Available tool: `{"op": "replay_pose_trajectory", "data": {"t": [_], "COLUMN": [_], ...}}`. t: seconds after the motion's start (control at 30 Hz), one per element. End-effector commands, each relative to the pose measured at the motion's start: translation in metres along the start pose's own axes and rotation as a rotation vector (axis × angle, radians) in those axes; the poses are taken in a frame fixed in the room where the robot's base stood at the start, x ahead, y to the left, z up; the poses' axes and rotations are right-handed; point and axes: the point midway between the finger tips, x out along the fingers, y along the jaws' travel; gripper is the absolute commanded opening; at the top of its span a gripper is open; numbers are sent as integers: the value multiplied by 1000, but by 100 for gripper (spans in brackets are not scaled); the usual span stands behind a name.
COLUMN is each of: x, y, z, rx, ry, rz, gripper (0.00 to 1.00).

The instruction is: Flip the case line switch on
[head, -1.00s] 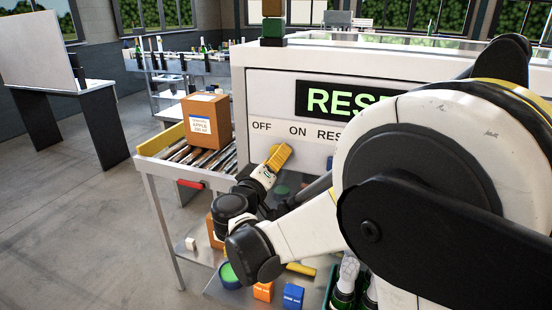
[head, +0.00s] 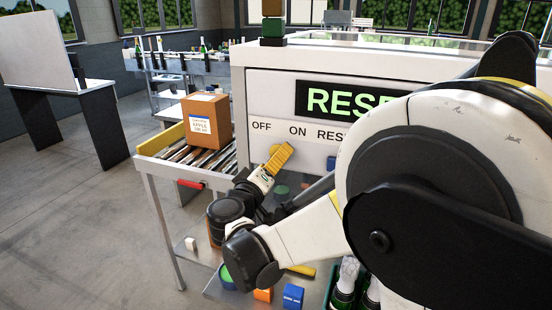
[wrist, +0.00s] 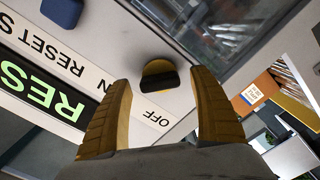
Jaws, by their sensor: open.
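The case line switch is a dark knob with a yellow base (wrist: 158,76) on the pale panel, seen in the wrist view near the OFF label. My gripper (wrist: 161,76) is open. Its two yellow fingers stand apart on either side of the switch in that view. I cannot tell whether either finger touches it. In the head view my gripper (head: 279,157) is at the panel just below the OFF and ON labels and hides the switch. The switch's exact setting is not clear.
A lit green display (head: 345,98) sits above the labels. A blue button (head: 331,163) is right of my gripper. A cardboard box (head: 207,120) stands on the roller conveyor at left. Blue and orange blocks and bottles sit below my arm. Open floor lies at left.

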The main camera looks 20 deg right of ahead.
Motion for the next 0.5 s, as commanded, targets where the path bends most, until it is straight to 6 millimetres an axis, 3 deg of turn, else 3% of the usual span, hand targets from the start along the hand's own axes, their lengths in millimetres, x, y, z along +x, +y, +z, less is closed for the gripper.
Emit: {"op": "replay_pose_trajectory", "data": {"t": [0.3, 0.5], "x": [-71, -100], "y": [-1, 0], "z": [-1, 0], "rx": [0, 0], "ry": [4, 2], "rz": [-3, -2], "gripper": [72, 72]}}
